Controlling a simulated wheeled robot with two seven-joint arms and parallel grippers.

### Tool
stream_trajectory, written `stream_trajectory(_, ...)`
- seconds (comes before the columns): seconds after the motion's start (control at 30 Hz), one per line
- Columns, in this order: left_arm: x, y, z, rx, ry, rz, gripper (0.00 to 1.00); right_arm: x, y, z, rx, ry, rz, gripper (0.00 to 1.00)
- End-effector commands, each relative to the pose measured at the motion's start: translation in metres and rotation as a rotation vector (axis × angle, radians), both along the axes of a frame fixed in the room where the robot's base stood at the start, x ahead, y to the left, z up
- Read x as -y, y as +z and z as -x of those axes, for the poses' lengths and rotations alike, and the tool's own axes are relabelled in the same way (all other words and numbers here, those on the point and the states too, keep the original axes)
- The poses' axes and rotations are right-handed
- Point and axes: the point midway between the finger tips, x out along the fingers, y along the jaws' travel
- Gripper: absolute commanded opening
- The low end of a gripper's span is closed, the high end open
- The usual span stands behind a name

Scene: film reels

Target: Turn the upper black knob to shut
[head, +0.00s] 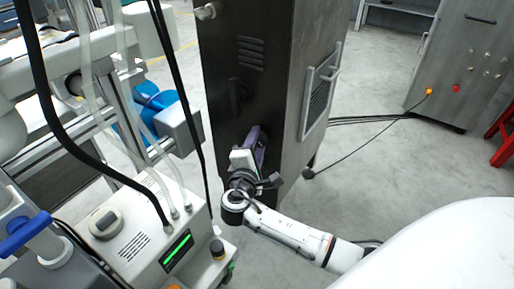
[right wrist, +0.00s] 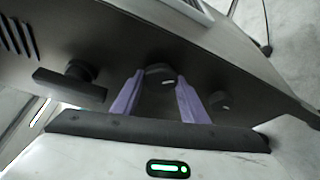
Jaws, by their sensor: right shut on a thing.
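The upper black knob (head: 237,95) is on the front of the dark cabinet, below its vent slots. It also shows in the right wrist view as a black bar-shaped knob (right wrist: 72,85), left of my fingers and apart from them. My right gripper (head: 258,135) reaches the cabinet front below that knob. In the right wrist view its purple fingers (right wrist: 158,88) stand either side of a second, lower black knob (right wrist: 158,72) and are shut on it. The fingers partly hide this lower knob, and its turned angle is hard to tell. My left gripper is not in view.
A pale machine (head: 130,235) with a green display and hoses stands close at the left. Cables hang between it and the cabinet. Another grey cabinet (head: 450,60) stands far right. Open floor (head: 370,130) lies between.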

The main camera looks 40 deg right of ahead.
Motion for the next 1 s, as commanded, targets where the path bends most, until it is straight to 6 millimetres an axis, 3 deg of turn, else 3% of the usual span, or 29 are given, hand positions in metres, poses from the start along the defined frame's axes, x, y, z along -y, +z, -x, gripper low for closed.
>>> stream_trajectory(0.1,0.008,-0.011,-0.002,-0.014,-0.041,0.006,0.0,-0.001,-0.01,0.001,0.103,0.0,-0.045,0.18)
stream_trajectory(0.5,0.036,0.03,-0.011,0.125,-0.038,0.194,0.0,-0.001,-0.009,0.001,0.44,-0.001,-0.185,0.18)
stream_trajectory(1.0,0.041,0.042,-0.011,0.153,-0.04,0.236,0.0,-0.002,-0.005,0.0,0.689,0.0,-0.29,0.18)
